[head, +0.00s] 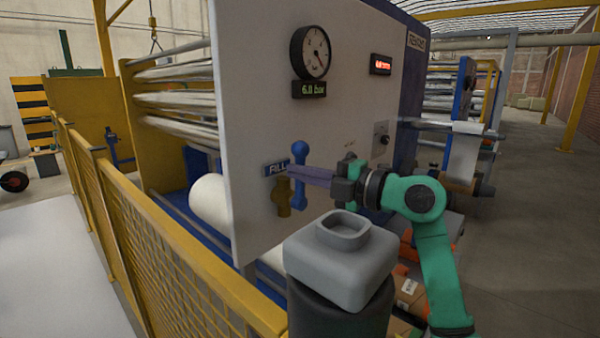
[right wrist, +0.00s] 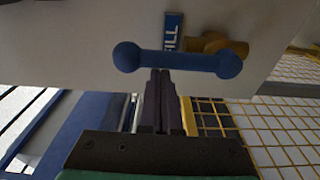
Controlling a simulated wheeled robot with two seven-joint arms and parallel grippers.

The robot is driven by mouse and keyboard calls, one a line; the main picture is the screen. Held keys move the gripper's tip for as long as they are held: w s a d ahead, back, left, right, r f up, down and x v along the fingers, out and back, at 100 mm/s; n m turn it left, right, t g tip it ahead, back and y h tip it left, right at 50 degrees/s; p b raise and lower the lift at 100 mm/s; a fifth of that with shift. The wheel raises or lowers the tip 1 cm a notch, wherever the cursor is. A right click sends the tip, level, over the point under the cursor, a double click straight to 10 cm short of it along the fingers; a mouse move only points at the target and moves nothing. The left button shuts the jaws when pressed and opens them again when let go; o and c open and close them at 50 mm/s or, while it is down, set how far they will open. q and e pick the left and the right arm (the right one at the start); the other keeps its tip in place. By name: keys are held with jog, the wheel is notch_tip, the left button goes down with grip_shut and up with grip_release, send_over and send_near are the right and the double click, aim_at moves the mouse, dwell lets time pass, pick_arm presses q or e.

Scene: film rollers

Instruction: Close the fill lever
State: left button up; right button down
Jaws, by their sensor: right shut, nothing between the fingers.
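The fill lever (head: 299,156) is a blue bar with rounded knob ends, standing upright on the pale machine panel beside the blue FILL label (head: 276,169). A brass valve body (head: 283,198) sits at its left. My right gripper (head: 290,170) is shut and empty, its fingers crossing the lever's middle in the head view. In the right wrist view the lever (right wrist: 190,61) runs across the picture, and the shut fingertips (right wrist: 163,76) are at its middle, touching or very close; I cannot tell which. The label (right wrist: 172,30) and brass body (right wrist: 207,42) show behind it. My left gripper is not in view.
A round pressure gauge (head: 315,52) sits above a display reading 6.0 bar (head: 309,89). A small red display (head: 381,64) and a knob (head: 381,139) are on the panel's right. A yellow mesh fence (head: 170,255) runs along the left; a white roller (head: 208,197) lies behind the panel.

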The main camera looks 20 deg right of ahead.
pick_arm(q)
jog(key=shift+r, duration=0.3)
pick_arm(e)
jog(key=shift+d, duration=0.15)
